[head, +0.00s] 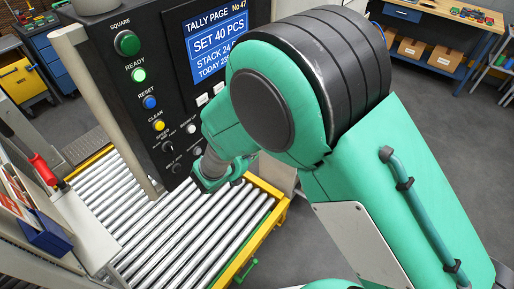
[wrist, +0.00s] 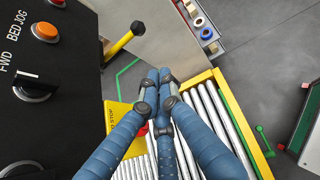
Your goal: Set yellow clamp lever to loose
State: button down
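The yellow clamp lever (wrist: 119,45) shows in the wrist view at the upper left, a yellow rod with a black knob at its upper-right end. It slants up and right from the edge of the black control panel (wrist: 62,85). My gripper (wrist: 160,78) has blue fingers drawn together at their tips, with nothing visible between them. In the picture the tips are below and right of the lever, apart from it. In the head view I do not make out the lever, and my own arm hides much of the area beside the panel.
The black panel (head: 153,75) has buttons, knobs and a screen (head: 215,38). A roller conveyor (head: 150,235) with yellow rails lies below. A red stop button (wrist: 143,130) on a yellow plate is partly behind my fingers. Open grey floor (wrist: 270,55) lies right.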

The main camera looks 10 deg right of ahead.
jog(key=w+d+f+b, duration=0.2)
jog(key=w+d+f, duration=0.2)
jog(key=w+d, duration=0.3)
jog(key=shift+w, duration=1.25)
jog(key=shift+d, duration=0.1)
jog(key=shift+w+d, duration=0.2)
jog(key=shift+d, duration=0.05)
